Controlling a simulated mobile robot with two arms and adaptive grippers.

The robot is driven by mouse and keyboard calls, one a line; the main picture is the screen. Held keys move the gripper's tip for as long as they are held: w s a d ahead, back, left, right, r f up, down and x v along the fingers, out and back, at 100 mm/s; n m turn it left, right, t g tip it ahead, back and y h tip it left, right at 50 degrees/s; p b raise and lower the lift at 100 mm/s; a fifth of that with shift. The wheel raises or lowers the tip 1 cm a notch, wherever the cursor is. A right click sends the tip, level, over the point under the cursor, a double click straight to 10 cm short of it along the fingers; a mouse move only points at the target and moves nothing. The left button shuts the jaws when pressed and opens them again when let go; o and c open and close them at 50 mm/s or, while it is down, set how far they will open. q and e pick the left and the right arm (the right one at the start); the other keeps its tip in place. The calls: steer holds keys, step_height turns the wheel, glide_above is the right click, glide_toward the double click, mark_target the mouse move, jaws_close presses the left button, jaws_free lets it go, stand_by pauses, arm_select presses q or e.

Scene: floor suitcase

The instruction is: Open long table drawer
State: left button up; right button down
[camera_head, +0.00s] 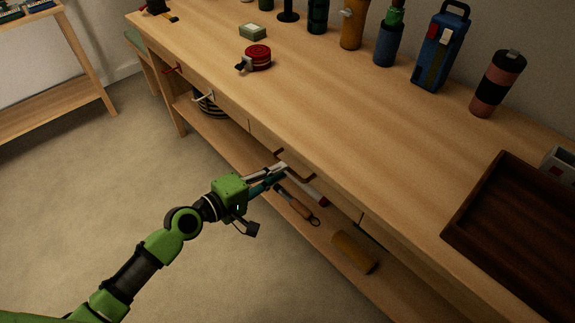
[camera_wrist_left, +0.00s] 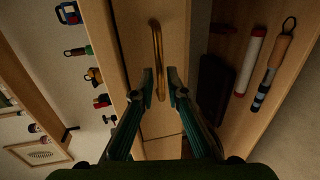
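The long wooden table (camera_head: 330,110) has a row of drawers along its front edge. A drawer front (camera_wrist_left: 135,35) with a brass-coloured bar handle (camera_wrist_left: 156,45) fills the middle of the left wrist view. In the head view this handle (camera_head: 300,177) is dark and partly hidden by my gripper. My left gripper (camera_head: 280,170) is at the handle. In the wrist view its two fingertips (camera_wrist_left: 160,83) are apart, with one end of the handle appearing between them. I cannot tell whether they touch it. The drawer looks shut. My right gripper is not in view.
A lower shelf (camera_head: 240,145) holds a wooden-handled tool (camera_head: 296,205) and a yellow-brown roll (camera_head: 354,252). Bottles, a red tin (camera_head: 258,56) and a dark tray (camera_head: 515,235) stand on the tabletop. Carpeted floor (camera_head: 90,190) in front is clear.

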arm_select(q)
steer(key=shift+x, duration=1.9)
jaws_close()
steer(key=shift+s+a, duration=0.1)
